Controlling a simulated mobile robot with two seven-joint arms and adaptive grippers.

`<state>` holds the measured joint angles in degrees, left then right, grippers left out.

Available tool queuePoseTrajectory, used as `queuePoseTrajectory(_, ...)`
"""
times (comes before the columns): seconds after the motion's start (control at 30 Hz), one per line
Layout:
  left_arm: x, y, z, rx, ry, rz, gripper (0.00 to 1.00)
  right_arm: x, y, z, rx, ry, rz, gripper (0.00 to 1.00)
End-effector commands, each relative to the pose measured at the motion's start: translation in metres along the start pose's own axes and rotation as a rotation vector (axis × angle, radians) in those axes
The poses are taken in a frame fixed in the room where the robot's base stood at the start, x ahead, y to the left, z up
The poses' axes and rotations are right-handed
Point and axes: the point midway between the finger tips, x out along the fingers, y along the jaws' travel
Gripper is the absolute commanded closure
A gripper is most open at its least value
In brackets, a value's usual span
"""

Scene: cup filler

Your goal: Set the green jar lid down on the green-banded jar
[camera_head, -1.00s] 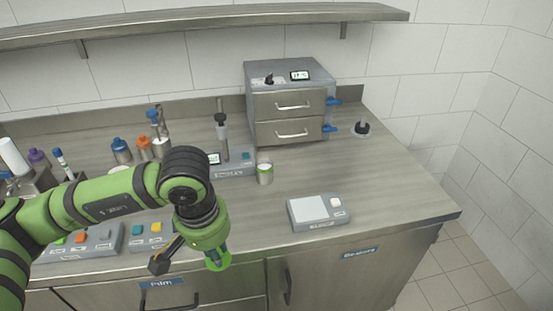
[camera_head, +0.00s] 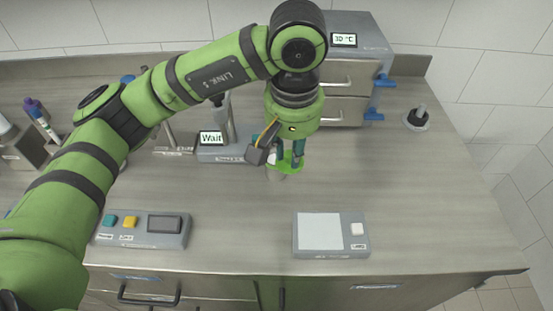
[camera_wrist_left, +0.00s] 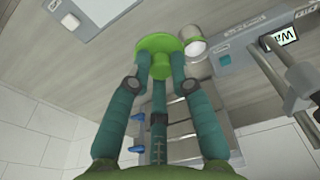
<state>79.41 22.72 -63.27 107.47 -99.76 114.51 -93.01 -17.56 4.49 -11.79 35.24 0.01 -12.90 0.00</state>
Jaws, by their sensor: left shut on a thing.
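My left gripper (camera_head: 291,152) is shut on the green jar lid (camera_head: 290,164), a bright green disc with a knob. In the left wrist view the lid (camera_wrist_left: 158,42) sits at the fingertips (camera_wrist_left: 160,68), held by its knob. The jar (camera_head: 276,174) stands on the counter just below and to the left of the lid in the head view, mostly hidden by it. In the left wrist view the jar's pale round mouth (camera_wrist_left: 195,49) shows beside the lid, to its right. The lid looks off-centre from the jar; the height gap is unclear. My right gripper is not in view.
A flat scale (camera_head: 320,232) lies in front on the counter. A button panel (camera_head: 142,228) is at front left. A device reading "Wait" (camera_head: 211,138) stands behind the jar. The drawer unit (camera_head: 345,85) is at the back. The right counter is mostly clear.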

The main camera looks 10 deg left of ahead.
Motion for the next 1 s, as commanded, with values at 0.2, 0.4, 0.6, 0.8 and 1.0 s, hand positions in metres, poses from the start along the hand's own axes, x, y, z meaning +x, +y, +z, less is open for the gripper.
queuePoseTrajectory(0.2,0.011,-0.001,-0.018,-0.013,-0.008,-0.005,0.94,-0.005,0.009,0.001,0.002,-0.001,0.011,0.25)
queuePoseTrajectory(0.4,0.041,-0.017,-0.059,-0.013,-0.008,-0.007,0.94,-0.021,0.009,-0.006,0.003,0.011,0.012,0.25)
queuePoseTrajectory(0.6,0.067,-0.029,-0.091,-0.01,-0.005,-0.005,0.94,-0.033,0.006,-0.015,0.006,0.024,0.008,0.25)
queuePoseTrajectory(0.8,0.081,-0.033,-0.101,-0.006,-0.003,-0.005,0.94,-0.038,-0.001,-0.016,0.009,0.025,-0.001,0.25)
queuePoseTrajectory(1.0,0.108,-0.032,-0.098,-0.006,-0.006,-0.005,0.94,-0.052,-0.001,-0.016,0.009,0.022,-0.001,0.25)
